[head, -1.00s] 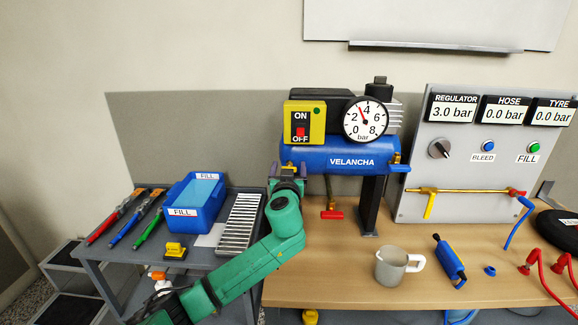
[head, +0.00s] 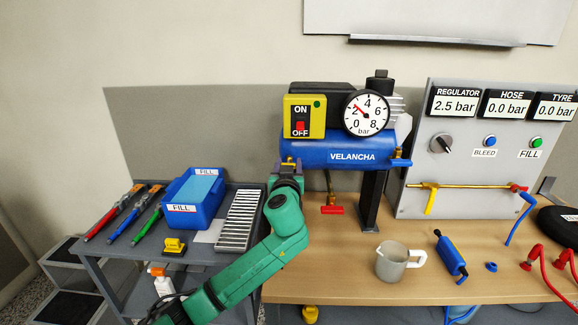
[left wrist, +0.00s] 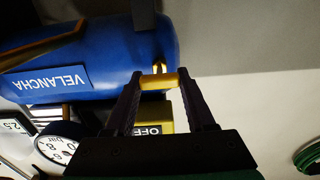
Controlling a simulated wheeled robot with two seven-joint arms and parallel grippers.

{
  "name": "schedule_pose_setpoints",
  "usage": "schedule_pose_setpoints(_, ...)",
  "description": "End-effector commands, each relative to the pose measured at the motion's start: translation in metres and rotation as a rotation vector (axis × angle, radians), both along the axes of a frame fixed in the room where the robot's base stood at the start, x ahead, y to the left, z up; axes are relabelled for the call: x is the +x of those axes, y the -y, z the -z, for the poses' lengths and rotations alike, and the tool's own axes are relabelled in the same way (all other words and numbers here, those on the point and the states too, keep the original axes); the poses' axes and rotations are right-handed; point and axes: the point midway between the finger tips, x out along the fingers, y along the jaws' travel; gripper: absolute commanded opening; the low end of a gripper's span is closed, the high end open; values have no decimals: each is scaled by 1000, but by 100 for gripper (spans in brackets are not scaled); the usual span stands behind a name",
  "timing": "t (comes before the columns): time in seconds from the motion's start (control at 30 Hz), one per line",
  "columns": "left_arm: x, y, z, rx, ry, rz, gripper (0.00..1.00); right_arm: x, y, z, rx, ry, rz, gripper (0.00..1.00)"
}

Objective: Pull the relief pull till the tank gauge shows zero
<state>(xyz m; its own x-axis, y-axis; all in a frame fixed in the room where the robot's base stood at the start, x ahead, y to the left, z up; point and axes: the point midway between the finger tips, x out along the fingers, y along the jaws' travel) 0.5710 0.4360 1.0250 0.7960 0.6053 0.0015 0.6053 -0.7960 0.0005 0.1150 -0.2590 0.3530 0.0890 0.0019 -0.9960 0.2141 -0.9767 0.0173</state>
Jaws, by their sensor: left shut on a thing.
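The blue VELANCHA tank (head: 340,152) stands on the bench with its round tank gauge (head: 367,113) above it. The needle points a little above 2 bar, not at zero. My left gripper (head: 287,166) is at the tank's left end. In the left wrist view, its two dark fingers (left wrist: 158,82) are shut on the brass relief pull (left wrist: 158,82), a short cylinder on a stem by the tank end (left wrist: 150,50). In the head view the gripper mostly hides the pull. My right gripper is not in view.
A yellow ON/OFF switch box (head: 304,117) sits above the tank's left end. The regulator display (head: 455,103) reads 2.5 bar; hose and tyre read 0.0. A red-handled drain valve (head: 331,209) hangs below the tank. A grey mug (head: 392,262) stands on the bench.

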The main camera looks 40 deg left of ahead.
Motion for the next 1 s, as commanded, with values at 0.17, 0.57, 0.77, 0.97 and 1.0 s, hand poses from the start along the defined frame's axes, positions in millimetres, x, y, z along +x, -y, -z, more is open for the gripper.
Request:
schedule_pose_setpoints(0.17, 0, 1, 4, -3, -8, 0, 85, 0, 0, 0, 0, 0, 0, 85)
schedule_pose_setpoints(0.57, -9, 9, 5, -3, -5, 4, 85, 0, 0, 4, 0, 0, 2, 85)
schedule_pose_setpoints(0.77, -48, 38, 7, -7, -4, 4, 85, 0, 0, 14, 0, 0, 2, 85)
schedule_pose_setpoints(0.97, -94, 72, 6, -9, -5, 3, 85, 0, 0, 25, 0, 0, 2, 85)
schedule_pose_setpoints(1.0, -101, 78, 5, -6, -4, 3, 85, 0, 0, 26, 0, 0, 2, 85)
